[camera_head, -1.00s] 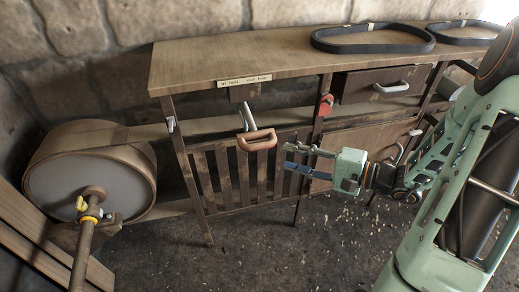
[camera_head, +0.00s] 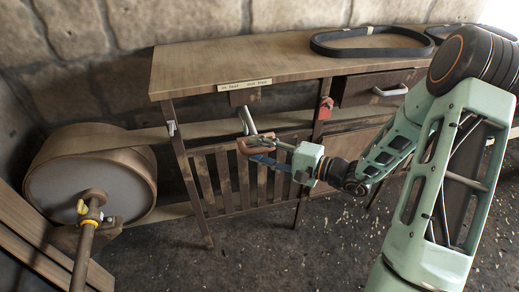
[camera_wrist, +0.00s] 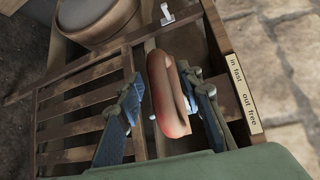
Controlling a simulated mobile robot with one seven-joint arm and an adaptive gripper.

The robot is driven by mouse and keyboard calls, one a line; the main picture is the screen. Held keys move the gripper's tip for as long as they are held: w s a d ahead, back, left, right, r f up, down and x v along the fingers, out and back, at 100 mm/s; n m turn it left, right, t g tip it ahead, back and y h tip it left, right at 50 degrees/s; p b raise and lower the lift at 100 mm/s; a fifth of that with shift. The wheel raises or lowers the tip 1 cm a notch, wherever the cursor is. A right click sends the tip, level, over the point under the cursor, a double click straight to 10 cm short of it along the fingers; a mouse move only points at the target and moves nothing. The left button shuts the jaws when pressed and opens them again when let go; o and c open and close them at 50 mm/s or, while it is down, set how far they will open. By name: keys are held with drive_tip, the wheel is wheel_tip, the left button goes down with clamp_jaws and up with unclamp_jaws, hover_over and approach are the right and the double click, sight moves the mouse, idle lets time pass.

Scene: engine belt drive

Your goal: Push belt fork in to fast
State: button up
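The belt fork's reddish-brown handle (camera_head: 243,147) hangs on a grey metal bar (camera_head: 247,121) at the front of the bench. A label (camera_head: 245,85) above it carries "in fast" and "out free"; it reads more clearly in the wrist view (camera_wrist: 244,93). My gripper (camera_head: 264,151) is at the handle, reaching in from the right. In the wrist view, the handle (camera_wrist: 168,95) lies between my two spread blue fingers. A gap shows on the left finger's side; the right finger is close to the handle, and contact cannot be told.
A wooden bench (camera_head: 205,73) bears black belts (camera_head: 365,50) on top. A slatted guard (camera_head: 225,180) stands behind and below the handle. A red part (camera_head: 326,108) and a drawer handle (camera_head: 390,90) are to the right. A large drum (camera_head: 90,170) with a flat belt stands left.

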clamp_jaws()
drive_tip(key=shift+w, duration=0.1)
idle(0.3)
drive_tip(key=w+a+b, duration=0.2)
drive_tip(key=w+b, duration=0.2)
drive_tip(key=w, duration=0.5)
drive_tip(key=shift+w+a+r, duration=0.15)
drive_tip(key=shift+w+a, duration=0.05)
drive_tip(key=shift+a, duration=0.05)
drive_tip(key=shift+c, duration=1)
unclamp_jaws()
drive_tip(key=shift+w, duration=0.1)
drive_tip(key=shift+o, duration=1)
drive_tip(key=shift+a, duration=0.1)
